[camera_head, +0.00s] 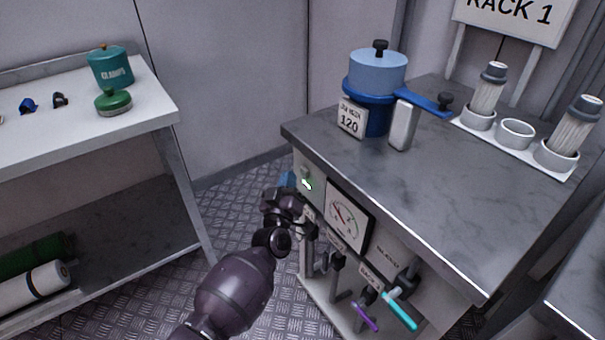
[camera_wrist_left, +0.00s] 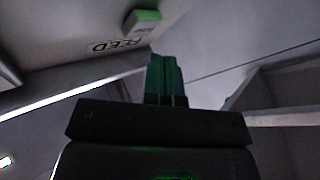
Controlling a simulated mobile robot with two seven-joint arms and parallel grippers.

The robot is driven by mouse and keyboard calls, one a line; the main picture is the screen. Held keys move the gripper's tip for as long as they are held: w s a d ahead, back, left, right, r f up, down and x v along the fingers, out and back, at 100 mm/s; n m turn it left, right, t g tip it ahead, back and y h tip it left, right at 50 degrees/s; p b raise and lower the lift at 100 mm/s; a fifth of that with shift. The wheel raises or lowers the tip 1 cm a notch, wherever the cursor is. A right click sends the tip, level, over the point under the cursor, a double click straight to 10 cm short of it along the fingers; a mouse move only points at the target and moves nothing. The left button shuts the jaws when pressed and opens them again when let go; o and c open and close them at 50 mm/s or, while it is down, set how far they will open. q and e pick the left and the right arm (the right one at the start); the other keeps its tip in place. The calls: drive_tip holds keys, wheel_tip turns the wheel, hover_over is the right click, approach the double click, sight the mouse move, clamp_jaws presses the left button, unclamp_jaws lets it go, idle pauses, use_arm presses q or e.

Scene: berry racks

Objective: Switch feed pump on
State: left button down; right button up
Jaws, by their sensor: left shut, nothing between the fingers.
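The feed switch (camera_head: 306,184) is on the upper left of the cabinet's front panel, with a small bright green light showing. In the left wrist view a pale block with a green face (camera_wrist_left: 146,17) stands out from the panel beside the label "FEED" (camera_wrist_left: 115,46). My left gripper (camera_head: 287,180) is beside the panel's left edge, close to the switch. Its teal fingers (camera_wrist_left: 165,76) are shut and empty, with their tips below the block and apart from it in the picture. Whether they touch the panel cannot be told. My right gripper is not in view.
The countertop (camera_head: 440,200) overhangs the panel and carries a blue pot (camera_head: 377,75) and filter holders. A side table (camera_head: 150,110) stands left, with open floor between.

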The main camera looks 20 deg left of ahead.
use_arm(q)
drive_tip(key=s+a, duration=0.1)
drive_tip(key=s, duration=0.1)
drive_tip(key=s+a+p, duration=0.1)
drive_tip(key=s+a, duration=0.1)
drive_tip(key=shift+s+a+p, duration=0.3)
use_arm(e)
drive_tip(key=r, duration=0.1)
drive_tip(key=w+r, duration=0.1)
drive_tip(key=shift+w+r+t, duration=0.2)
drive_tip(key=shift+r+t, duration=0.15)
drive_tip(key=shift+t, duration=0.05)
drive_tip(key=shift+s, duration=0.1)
